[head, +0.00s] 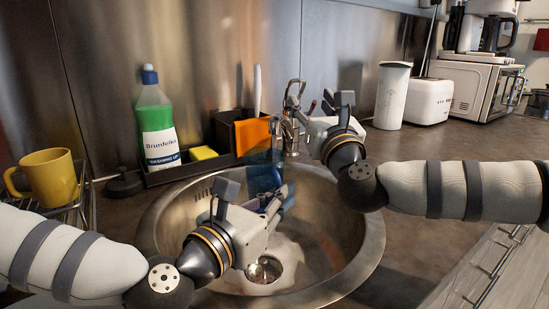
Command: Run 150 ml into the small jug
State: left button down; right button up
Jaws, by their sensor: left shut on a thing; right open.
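A see-through bluish vessel, apparently the small jug (262,177), is over the sink bowl below the tap. My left gripper (272,200) is shut on it from the near side and hides its lower part. The metal tap (292,88) stands at the back of the sink. My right gripper (306,105) is open beside the tap's upper part and partly covers it. I cannot tell if it touches the tap. The jug's water level and any marks on it are too unclear to read.
The round steel sink (360,262) has a drain (264,269) at its bottom. Behind it stand a green washing-up bottle (157,125), a yellow sponge (203,153) and an orange cloth (252,135). A yellow mug (50,177) is at left. A white canister (392,95) and toaster (428,101) stand right.

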jog(key=shift+a+n, duration=0.1)
jog(key=shift+n, duration=0.2)
jog(key=c, duration=0.6)
jog(key=shift+w+a+r+n, duration=0.1)
jog(key=shift+a+n, duration=0.15)
jog(key=shift+n, duration=0.85)
jog(key=c, duration=0.5)
jog(key=n, duration=0.3)
jog(key=shift+a+r, duration=0.1)
jog(key=shift+a, duration=0.3)
grip_shut()
notch_tip(320, 180, up, 7)
jog(key=w+d+n+h, duration=0.1)
jog(key=w+n, duration=0.1)
jog(key=n, duration=2.7)
jog(key=x, duration=0.9)
jog(key=shift+w+d+f, duration=0.15)
jog(key=shift+w+f, duration=0.05)
jog(key=shift+w, duration=0.15)
jog(key=shift+s+d+f, duration=0.1)
jog(key=shift+s+f, duration=0.4)
jog(key=shift+f, duration=0.4)
jog(key=shift+s+d+f, duration=0.1)
jog(key=shift+s+f, duration=0.35)
jog(key=shift+f, duration=0.4)
